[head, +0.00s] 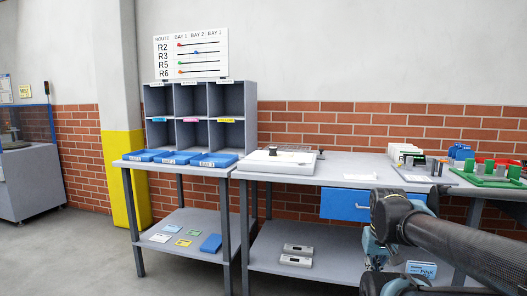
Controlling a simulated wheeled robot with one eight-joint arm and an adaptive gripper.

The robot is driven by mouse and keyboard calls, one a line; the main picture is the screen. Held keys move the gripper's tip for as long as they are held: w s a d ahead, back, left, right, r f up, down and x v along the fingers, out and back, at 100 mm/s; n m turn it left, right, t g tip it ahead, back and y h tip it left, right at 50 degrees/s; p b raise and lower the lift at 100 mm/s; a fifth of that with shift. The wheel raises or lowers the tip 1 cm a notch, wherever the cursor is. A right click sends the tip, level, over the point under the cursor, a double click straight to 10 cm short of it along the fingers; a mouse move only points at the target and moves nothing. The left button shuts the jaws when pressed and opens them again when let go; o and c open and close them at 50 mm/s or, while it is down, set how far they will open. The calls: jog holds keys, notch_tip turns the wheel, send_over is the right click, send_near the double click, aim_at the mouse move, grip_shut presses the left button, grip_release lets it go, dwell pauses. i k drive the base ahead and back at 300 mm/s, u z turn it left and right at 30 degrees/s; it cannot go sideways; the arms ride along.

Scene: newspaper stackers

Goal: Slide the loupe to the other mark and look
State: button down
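A white flat box (270,166) lies on the left end of the long grey table. A small dark upright piece (273,151), possibly the loupe, stands on its top beside a grey-brown strip (295,152). The marks are too small to make out from here. My gripper (378,278) is at the bottom right, in front of the table and below its top, well away from the white box. It is partly cut off by the bottom edge, and its fingertips do not show clearly.
Blue trays (213,160) lie on the left table before a grey pigeonhole rack (190,118). A route board (190,52) stands above it. A blue drawer (345,205) hangs under the long table. Green and red fixtures (490,178) stand at right. Floor at left is clear.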

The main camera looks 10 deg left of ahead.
aim_at(272, 150)
jog(key=u, duration=0.05)
jog(key=i, duration=1.2)
jog(key=u, duration=0.45)
